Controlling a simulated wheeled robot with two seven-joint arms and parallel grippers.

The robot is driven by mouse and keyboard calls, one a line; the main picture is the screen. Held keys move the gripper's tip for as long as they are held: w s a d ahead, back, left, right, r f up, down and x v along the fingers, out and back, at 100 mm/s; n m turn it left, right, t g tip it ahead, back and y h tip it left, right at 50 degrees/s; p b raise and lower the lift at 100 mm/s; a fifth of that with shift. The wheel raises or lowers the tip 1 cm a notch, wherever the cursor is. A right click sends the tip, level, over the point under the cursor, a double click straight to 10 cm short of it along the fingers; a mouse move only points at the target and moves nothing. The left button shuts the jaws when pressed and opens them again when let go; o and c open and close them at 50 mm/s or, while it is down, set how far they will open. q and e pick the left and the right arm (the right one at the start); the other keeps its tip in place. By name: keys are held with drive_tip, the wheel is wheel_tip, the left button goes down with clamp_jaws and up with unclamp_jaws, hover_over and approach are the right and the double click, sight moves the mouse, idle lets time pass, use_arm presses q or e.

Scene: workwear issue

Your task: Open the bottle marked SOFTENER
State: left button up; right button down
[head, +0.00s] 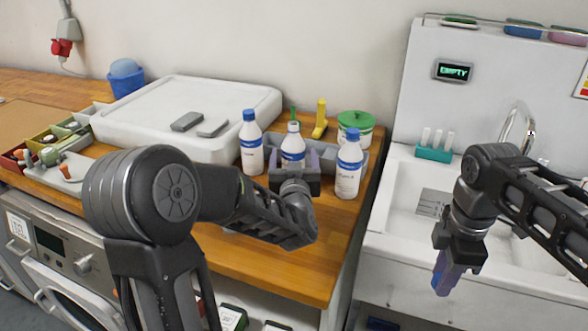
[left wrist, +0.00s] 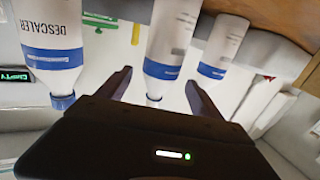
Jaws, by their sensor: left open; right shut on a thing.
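Three white bottles with blue bands stand on the wooden counter. The left bottle (head: 250,147) and right bottle (head: 348,170) have blue caps. The middle bottle (head: 293,146) shows a bare white neck without a blue cap. My left gripper (head: 293,164) is open, its fingers on either side of the middle bottle. The left wrist view shows this bottle (left wrist: 170,45) between the fingers (left wrist: 160,88), and a capped bottle marked DESCALER (left wrist: 52,42). No SOFTENER label is legible. My right gripper (head: 441,280) is shut over the sink's edge on something bluish, mostly hidden by its fingers.
A white lidded box (head: 190,105) with two grey pads stands left of the bottles. A green-lidded tub (head: 355,122) and a yellow item (head: 320,118) stand behind them. The sink (head: 405,200) is at right. The counter's front (head: 285,262) is clear.

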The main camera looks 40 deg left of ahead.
drive_tip(key=shift+f, duration=0.25)
use_arm(q)
drive_tip(key=v, duration=0.4)
drive_tip(key=shift+s, duration=0.1)
